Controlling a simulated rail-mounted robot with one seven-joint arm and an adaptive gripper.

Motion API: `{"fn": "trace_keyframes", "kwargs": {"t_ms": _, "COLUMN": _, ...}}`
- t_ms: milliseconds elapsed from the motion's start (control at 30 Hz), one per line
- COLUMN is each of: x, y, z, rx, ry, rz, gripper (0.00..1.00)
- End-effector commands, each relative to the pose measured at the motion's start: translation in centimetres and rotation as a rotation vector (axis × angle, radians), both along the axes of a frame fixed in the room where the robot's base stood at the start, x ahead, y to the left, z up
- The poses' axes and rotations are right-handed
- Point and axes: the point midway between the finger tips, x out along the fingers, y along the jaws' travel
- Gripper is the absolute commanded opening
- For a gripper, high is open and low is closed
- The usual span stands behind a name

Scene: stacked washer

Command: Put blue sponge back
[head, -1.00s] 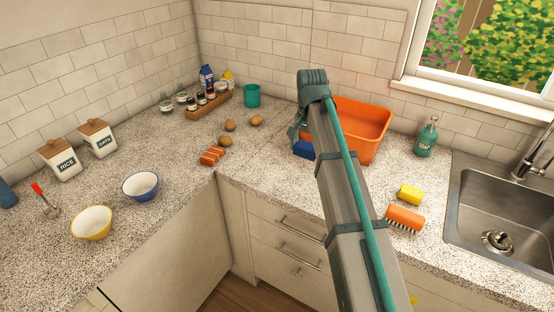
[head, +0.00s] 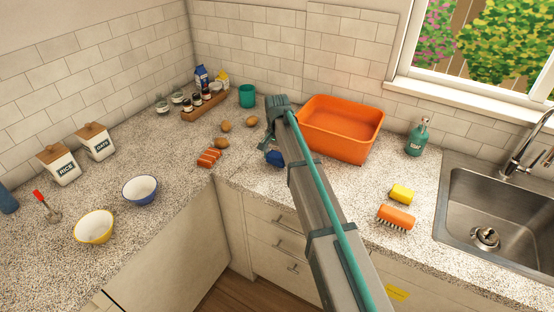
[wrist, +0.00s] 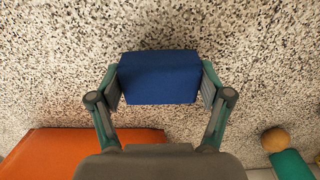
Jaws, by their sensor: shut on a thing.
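My gripper (wrist: 163,92) is shut on the blue sponge (wrist: 160,72), with one finger on each short side of it. In the head view the blue sponge (head: 274,159) shows below the end of my arm, left of the orange tub (head: 345,148). The sponge is over the speckled counter; whether it touches the counter I cannot tell. My arm hides part of the gripper in the head view. A yellow sponge (head: 401,193) and an orange brush (head: 396,216) lie beside the sink (head: 447,226).
Several brown round items (head: 222,143) and an orange-striped item (head: 208,158) lie left of my gripper. A teal cup (head: 247,95) and a wooden rack of jars (head: 206,105) stand behind. A soap bottle (head: 417,138) stands right of the tub. Counter left of the sink is partly clear.

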Motion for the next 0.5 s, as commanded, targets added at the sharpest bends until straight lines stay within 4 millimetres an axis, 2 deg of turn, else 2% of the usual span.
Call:
{"fn": "trace_keyframes", "kwargs": {"t_ms": 133, "x": -0.1, "y": -0.1, "z": -1.5, "rx": 0.000, "ry": 0.001, "rz": 0.000, "gripper": 0.34}}
{"fn": "trace_keyframes", "kwargs": {"t_ms": 500, "x": -0.1, "y": -0.1, "z": -2.0, "rx": 0.000, "ry": 0.000, "rz": 0.000, "gripper": 0.34}}
